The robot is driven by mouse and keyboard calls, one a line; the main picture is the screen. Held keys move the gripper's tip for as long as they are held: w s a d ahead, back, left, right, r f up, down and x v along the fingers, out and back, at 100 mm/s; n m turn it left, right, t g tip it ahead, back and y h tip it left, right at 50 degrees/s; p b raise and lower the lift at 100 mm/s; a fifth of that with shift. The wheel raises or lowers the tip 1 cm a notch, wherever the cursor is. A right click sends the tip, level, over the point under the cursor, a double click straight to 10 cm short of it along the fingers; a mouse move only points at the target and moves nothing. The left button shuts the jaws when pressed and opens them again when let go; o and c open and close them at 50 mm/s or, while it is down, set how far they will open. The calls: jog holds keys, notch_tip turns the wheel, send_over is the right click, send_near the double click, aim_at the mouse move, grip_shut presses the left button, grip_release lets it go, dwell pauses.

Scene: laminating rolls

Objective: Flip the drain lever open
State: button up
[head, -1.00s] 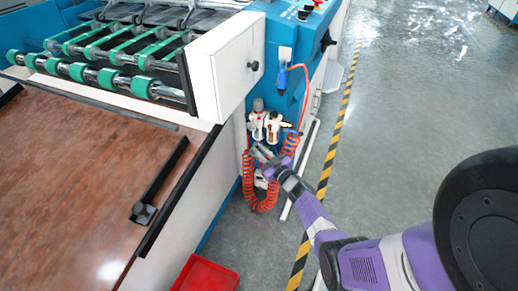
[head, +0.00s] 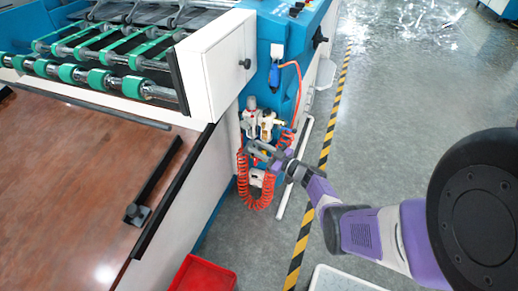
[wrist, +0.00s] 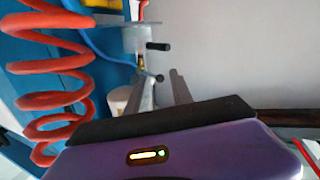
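The air-supply unit (head: 262,122) with pale bodies is mounted low on the blue machine's side. In the wrist view, a grey fitting (wrist: 137,39) carries a thin rod with a black tip (wrist: 158,46). A second small dark-tipped rod (wrist: 153,76) shows below it, near a bit of brass. I cannot tell which of these is the drain lever. My gripper (head: 262,150) is just below the unit in the head view. In the wrist view its two grey fingers (wrist: 166,88) stand apart, with nothing seen gripped, close below the lower rod.
A red coiled hose (head: 243,190) hangs around the unit; it fills the left of the wrist view (wrist: 55,70). A white pipe (head: 294,165) runs beside it. A red tray (head: 205,275) and a white tray (head: 350,279) lie on the floor. The striped floor line (head: 323,160) is right.

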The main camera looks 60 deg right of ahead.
jog(key=shift+d, duration=0.1)
jog(key=shift+w+a+r+m+h+p, duration=0.1)
jog(key=shift+w+a+m+h+p, duration=0.15)
jog(key=shift+h, duration=0.2)
jog(key=shift+w+a+m+h+p, duration=0.1)
jog(key=shift+a+m+h+p, duration=0.05)
jog(key=shift+m+h, duration=0.25)
jog(key=s+a+m+g+h, duration=0.3)
jog(key=s+a+h, duration=0.1)
jog(key=s+a, duration=0.1)
notch_tip(320, 180, up, 5)
jog(key=s+h, duration=0.1)
jog(key=h, duration=0.1)
jog(key=s+a+r+y+p, duration=0.1)
jog(key=s+a+r+p, duration=0.2)
jog(key=a+r, duration=0.4)
jog(key=s+a+r+t+y+p, duration=0.1)
jog(key=s+a+r+y+p, duration=0.1)
jog(key=a+r, duration=0.6)
jog(key=s+a+n+p, duration=0.1)
jog(key=a+p, duration=0.1)
jog(key=a, duration=0.4)
jog(key=shift+s+t, duration=0.2)
jog(key=shift+t, duration=0.1)
jog(key=shift+d+f, duration=0.1)
jog(key=shift+f, duration=0.05)
